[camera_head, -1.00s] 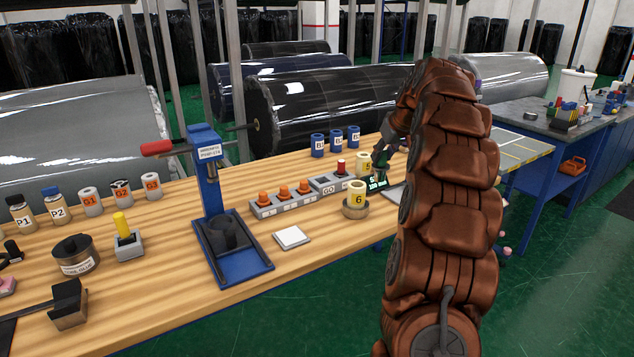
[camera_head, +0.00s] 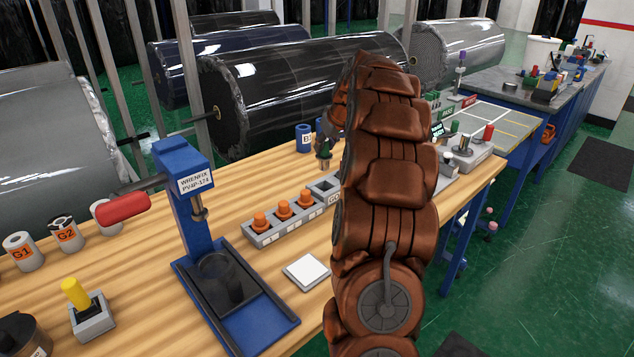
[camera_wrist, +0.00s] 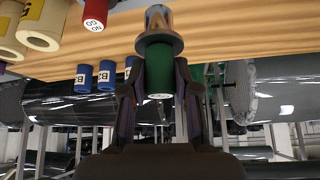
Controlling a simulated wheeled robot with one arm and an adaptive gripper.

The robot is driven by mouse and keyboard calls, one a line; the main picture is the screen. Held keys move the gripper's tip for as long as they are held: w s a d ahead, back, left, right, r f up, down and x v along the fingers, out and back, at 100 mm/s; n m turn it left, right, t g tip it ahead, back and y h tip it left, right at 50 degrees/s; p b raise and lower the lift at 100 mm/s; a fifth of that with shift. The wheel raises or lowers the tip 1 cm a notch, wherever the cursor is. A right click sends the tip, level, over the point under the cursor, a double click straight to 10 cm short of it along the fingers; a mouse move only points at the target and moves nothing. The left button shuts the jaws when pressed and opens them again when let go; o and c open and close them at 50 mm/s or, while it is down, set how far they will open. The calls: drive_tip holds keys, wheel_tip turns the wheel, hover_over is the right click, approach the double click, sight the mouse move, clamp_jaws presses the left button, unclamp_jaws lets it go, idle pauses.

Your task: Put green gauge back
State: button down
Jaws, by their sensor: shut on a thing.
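The green gauge (camera_wrist: 159,75) is between the two fingers of my gripper (camera_wrist: 160,110) in the wrist view, which looks upside down. It has a green handle, a grey collar and a shiny metal end. In the head view my gripper (camera_head: 325,145) holds the green gauge (camera_head: 323,162) above the grey GO holder (camera_head: 325,198), whose visible socket looks empty. The gauge appears apart from the holder. The red NO GO gauge (camera_wrist: 95,14) shows in the wrist view; in the head view my arm hides that side.
Orange-topped plugs (camera_head: 283,209) stand in a grey rack left of the holder. A blue press (camera_head: 190,200) and a white pad (camera_head: 306,271) are nearer. Blue rolls (camera_wrist: 106,75) stand behind, and cream rolls (camera_wrist: 40,25) show in the wrist view. Large wrapped rolls lie beyond the bench.

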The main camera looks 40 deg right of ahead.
sight(327, 169)
drive_tip(key=shift+s+f+p, duration=0.1)
drive_tip(key=shift+f+p, duration=0.95)
drive_tip(key=shift+f, duration=3.7)
drive_tip(key=shift+f, duration=0.15)
drive_tip(key=c, duration=0.9)
unclamp_jaws()
drive_tip(key=shift+o, duration=0.2)
drive_tip(key=shift+r, duration=0.25)
drive_tip(key=b+v, duration=0.2)
drive_tip(key=v, duration=1)
